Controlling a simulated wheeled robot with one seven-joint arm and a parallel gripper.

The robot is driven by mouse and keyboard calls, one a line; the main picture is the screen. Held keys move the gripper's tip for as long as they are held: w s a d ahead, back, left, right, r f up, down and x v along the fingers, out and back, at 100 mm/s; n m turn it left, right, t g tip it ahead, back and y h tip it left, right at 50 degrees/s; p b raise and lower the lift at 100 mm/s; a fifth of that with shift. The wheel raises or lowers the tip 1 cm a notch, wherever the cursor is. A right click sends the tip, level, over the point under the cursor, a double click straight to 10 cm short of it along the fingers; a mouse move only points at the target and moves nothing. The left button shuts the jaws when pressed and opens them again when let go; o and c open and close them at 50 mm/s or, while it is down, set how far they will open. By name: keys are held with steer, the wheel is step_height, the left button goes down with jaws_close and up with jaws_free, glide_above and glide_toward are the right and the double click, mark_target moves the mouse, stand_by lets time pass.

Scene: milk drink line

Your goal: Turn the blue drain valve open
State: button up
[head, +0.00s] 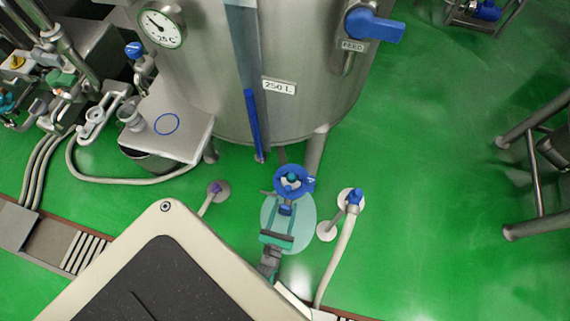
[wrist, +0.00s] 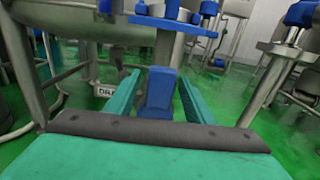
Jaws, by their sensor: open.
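The blue drain valve handle (wrist: 160,88) stands upright in the middle of the wrist view, between my two teal fingers. A partly hidden label starting "DRA" (wrist: 106,91) shows to its left. My gripper (head: 277,211) is open around the handle, with a visible gap on each side in the wrist view. I cannot tell how deep the handle sits between the fingers. The valve body behind the handle is mostly hidden.
The steel tank (head: 225,90) marked 250 L stands just beyond. The handwheel's blue rim (wrist: 172,25) hangs over the handle. A hose with a blue-topped fitting (head: 354,197) stands to the right, a purple-topped one (head: 214,188) to the left. Green floor (head: 430,190) is free at the right.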

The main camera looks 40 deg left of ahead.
steer(key=v, duration=1)
steer(key=shift+s, duration=0.15)
steer(key=shift+d, duration=0.1)
steer(key=d+r+n+h, duration=0.2)
steer(key=d+r+n, duration=0.3)
steer(key=r+n, duration=0.5)
steer(key=s+d+r+n+h, duration=0.1)
steer(key=d+r+n+h, duration=0.2)
steer(key=d+r+n, duration=0.3)
steer(key=s+d+r+n+g+h, duration=0.1)
steer(key=d+r+n, duration=0.4)
steer(key=r+n, duration=0.9)
step_height(320, 180, up, 4)
steer(key=shift+f+n+h, duration=0.15)
steer(key=shift+n+h, duration=0.25)
steer(key=shift+h, duration=0.4)
steer(key=shift+w+d, duration=0.1)
steer(key=shift+d, duration=0.05)
steer(key=c, duration=0.4)
